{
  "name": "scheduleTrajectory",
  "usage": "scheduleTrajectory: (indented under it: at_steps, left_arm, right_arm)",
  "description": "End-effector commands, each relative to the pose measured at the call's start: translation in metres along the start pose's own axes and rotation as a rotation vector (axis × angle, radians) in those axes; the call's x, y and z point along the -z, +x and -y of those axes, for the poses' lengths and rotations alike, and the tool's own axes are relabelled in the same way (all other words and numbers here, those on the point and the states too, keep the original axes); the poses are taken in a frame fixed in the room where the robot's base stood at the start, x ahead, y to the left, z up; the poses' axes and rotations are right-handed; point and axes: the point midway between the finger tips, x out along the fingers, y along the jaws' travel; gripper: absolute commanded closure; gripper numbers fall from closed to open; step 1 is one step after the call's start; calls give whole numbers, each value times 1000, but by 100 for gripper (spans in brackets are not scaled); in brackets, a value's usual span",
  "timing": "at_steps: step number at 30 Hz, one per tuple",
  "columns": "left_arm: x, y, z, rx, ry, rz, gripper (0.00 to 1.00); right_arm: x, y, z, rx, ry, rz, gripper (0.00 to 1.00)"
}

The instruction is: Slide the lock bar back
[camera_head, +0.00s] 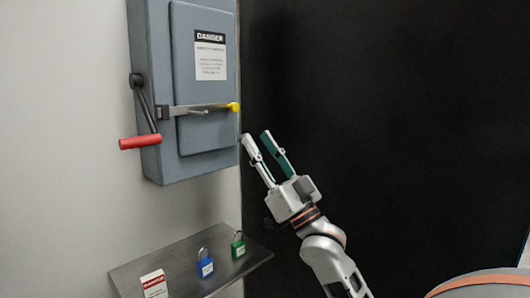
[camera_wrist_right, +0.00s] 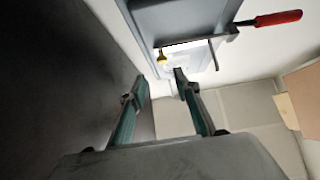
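The lock bar (camera_head: 190,110) is a metal strip with a yellow end knob (camera_head: 234,107). It lies level across the front of a grey-blue electrical box (camera_head: 160,60) on the wall. A red-handled lever (camera_head: 140,142) hangs on the box's left side, its red grip low. My right gripper (camera_head: 257,138) is open and empty, to the right of and below the yellow knob, apart from it. In the right wrist view the open fingers (camera_wrist_right: 160,75) point toward the yellow knob (camera_wrist_right: 162,58) and the bar (camera_wrist_right: 190,43). My left gripper is not in view.
Below the box, a metal shelf (camera_head: 222,276) holds a blue padlock (camera_head: 205,263), a green padlock (camera_head: 238,245) and a red-and-white tag (camera_head: 154,284). A large dark panel (camera_head: 400,110) stands right of the box. The space around my right gripper looks free.

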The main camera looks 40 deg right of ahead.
Motion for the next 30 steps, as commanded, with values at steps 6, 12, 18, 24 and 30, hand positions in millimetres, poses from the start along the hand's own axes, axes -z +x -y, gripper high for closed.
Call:
scheduleTrajectory:
  at_steps: [6, 12, 18, 24, 30]
  left_arm:
    - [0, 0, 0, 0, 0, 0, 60]
    - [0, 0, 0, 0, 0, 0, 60]
    - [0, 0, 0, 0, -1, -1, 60]
    - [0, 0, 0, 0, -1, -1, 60]
    - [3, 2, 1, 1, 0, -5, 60]
  right_arm:
    - [0, -16, 0, 0, 0, 0, 68]
    - [1, -19, 0, 0, -1, -1, 68]
    - [0, -18, 0, 0, 0, -1, 68]
    - [0, -18, 0, 0, 0, -1, 68]
    - [0, -18, 0, 0, 0, -1, 68]
